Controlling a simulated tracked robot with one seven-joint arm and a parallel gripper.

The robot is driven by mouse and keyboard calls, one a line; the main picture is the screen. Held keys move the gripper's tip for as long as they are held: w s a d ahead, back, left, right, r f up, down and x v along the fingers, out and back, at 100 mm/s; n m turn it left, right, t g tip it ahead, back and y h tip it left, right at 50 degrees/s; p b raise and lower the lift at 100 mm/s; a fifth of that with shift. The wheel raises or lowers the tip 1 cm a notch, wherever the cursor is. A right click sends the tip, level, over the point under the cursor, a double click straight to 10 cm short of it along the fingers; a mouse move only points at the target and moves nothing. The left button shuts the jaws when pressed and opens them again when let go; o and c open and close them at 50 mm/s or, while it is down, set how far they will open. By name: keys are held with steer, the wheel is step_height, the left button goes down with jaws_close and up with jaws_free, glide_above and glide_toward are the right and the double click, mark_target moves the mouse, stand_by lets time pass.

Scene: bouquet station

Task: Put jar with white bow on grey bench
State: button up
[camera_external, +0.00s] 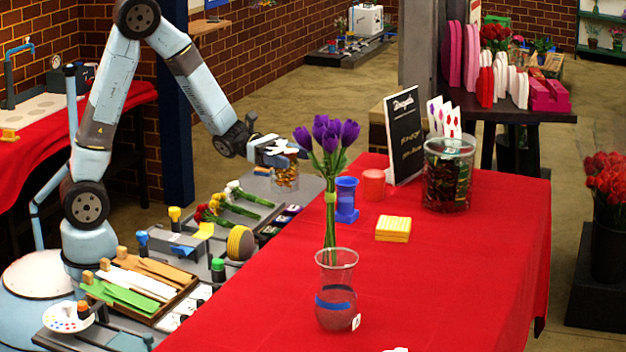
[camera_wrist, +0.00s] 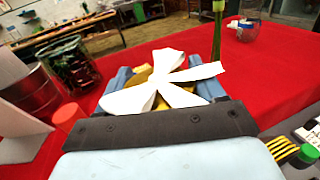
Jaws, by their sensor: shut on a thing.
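My gripper (camera_external: 280,150) is shut on the jar with white bow (camera_external: 286,180), a clear jar with amber contents. It holds the jar by the top, over or beside the far end of the grey bench (camera_external: 258,187); I cannot tell whether the jar's base touches anything. In the wrist view the white bow (camera_wrist: 163,82) spreads between the fingers and hides most of the jar. The bench runs along the left side of the red table and carries several items.
The red-covered table (camera_external: 440,270) stands right of the bench. On it are a glass vase (camera_external: 336,290) with purple tulips (camera_external: 326,134), a blue holder (camera_external: 346,200), a yellow block (camera_external: 393,229) and a large glass cylinder (camera_external: 449,175). Green-stemmed flowers (camera_external: 235,205) lie on the bench.

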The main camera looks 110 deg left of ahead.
steer(key=s+a+f+n+t+y, duration=0.1)
steer(key=s+a+f+n+y, duration=0.15)
steer(key=s+a, duration=0.85)
steer(key=s+a+f+n+y, duration=0.15)
steer(key=s+a+y, duration=0.25)
steer(key=s+a, duration=0.6)
steer(key=shift+n, duration=0.3)
steer(key=shift+w+a+f, duration=1.6)
steer(key=shift+a+f, duration=0.15)
steer(key=shift+f, duration=0.3)
steer(key=shift+w+a+f, duration=1.55)
steer(key=shift+a+f, duration=0.15)
steer(key=shift+f, duration=0.35)
steer(key=shift+w+a+f, duration=1.6)
steer(key=shift+a+f, duration=0.15)
steer(key=shift+f, duration=0.3)
steer(key=shift+f+y, duration=0.1)
steer(key=shift+y, duration=0.25)
steer(key=o, duration=1.7)
steer(key=shift+c, duration=0.2)
